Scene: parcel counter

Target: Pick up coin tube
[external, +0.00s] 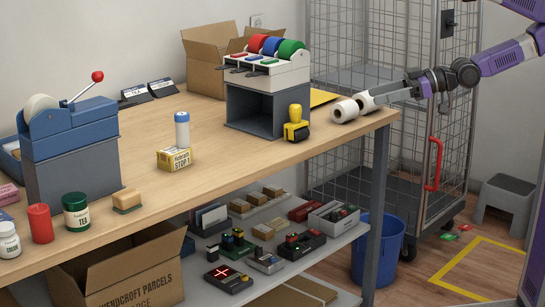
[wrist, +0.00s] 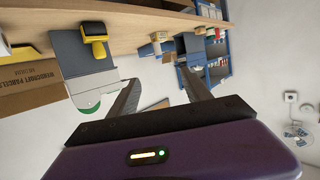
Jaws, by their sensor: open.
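No object is clearly labelled as a coin tube. A red cylinder (external: 40,224) stands upright at the counter's near left. A white tube with a blue top (external: 182,131) stands upright at or behind a small yellow box (external: 174,159) mid-counter; I cannot tell which of these is the coin tube. My gripper (external: 372,96) is at the counter's right end, beside the paper rolls, far from both. In the wrist view my gripper (wrist: 157,86) is open with nothing between its fingers, and the small yellow box (wrist: 158,37) shows beyond them, upside down.
Two white paper rolls (external: 345,110) lie near my gripper. A yellow-handled stamp (external: 296,124) and a grey dispenser (external: 266,85) with coloured reels stand nearby. A blue tape dispenser (external: 68,145), a green jar (external: 77,211) and a white bottle (external: 9,240) are at left. The middle front counter is clear.

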